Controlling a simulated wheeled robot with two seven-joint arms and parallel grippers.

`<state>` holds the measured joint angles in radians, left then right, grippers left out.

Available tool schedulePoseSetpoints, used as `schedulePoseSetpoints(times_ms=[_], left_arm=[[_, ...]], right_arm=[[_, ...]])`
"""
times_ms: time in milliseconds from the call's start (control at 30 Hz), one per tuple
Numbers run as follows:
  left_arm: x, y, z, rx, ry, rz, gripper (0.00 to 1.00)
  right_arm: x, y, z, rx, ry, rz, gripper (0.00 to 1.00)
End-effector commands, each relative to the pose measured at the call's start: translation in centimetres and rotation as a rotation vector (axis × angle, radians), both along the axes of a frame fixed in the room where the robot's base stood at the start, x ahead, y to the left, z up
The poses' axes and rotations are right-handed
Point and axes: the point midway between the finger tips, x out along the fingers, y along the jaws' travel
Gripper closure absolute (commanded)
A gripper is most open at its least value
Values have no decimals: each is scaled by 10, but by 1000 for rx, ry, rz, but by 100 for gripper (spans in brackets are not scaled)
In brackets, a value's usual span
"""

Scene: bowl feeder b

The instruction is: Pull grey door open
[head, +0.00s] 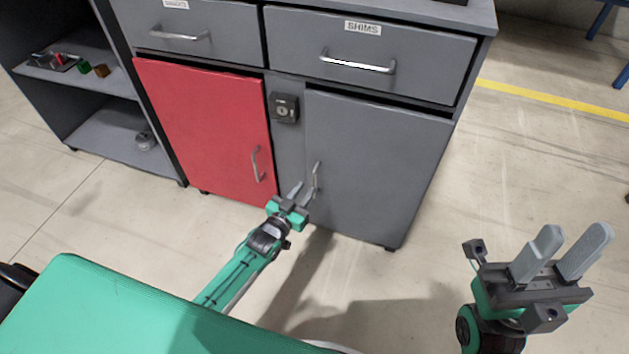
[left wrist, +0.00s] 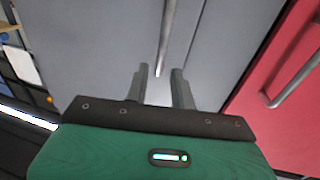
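The grey door (head: 375,165) is the right lower door of the cabinet and looks shut. Its upright metal handle (head: 317,175) is near its left edge. My left gripper (head: 303,191) is at the handle's lower part, with its fingers apart. In the left wrist view, the handle (left wrist: 168,35) runs down to the space between the open fingertips (left wrist: 160,71). I cannot tell how deep it sits between them; neither finger clearly presses on it. My right gripper (head: 567,242) is open and empty, off to the right, away from the cabinet.
A red door (head: 205,125) with its own handle (head: 256,163) is left of the grey door. A black lock box (head: 284,108) sits between them. The SHIMS drawer (head: 365,60) is above. An open shelf (head: 85,80) stands at left. The floor before the grey door is clear.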

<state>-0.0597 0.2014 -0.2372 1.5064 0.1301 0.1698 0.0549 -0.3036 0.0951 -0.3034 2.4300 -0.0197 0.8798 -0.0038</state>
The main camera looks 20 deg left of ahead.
Motion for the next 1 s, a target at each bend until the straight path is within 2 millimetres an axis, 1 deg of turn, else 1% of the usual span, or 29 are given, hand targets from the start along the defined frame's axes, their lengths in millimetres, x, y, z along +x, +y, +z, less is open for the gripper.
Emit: schedulePoseSetpoints(times_ms=[33, 100, 300, 500, 800, 933, 1000], left_arm=[[11, -2, -1, -1, -3, 0, 75], [23, -5, -2, 0, -1, 0, 75], [49, -11, -2, 0, 0, 1, 75], [60, -14, -1, 0, 1, 0, 75], [62, -14, 0, 0, 1, 0, 75], [61, -14, 0, 0, 1, 0, 100], [61, -14, 0, 0, 1, 0, 100]], right_arm=[[0, 0, -2, 2, -9, 0, 64], [-1, 0, -1, 2, -21, 0, 64], [-1, 0, 2, 5, -47, 0, 64], [0, 0, 3, 4, -52, 1, 64], [-1, 0, 5, 5, -56, 1, 64], [-1, 0, 5, 7, -57, 0, 64], [-1, 0, 5, 8, -58, 0, 64]])
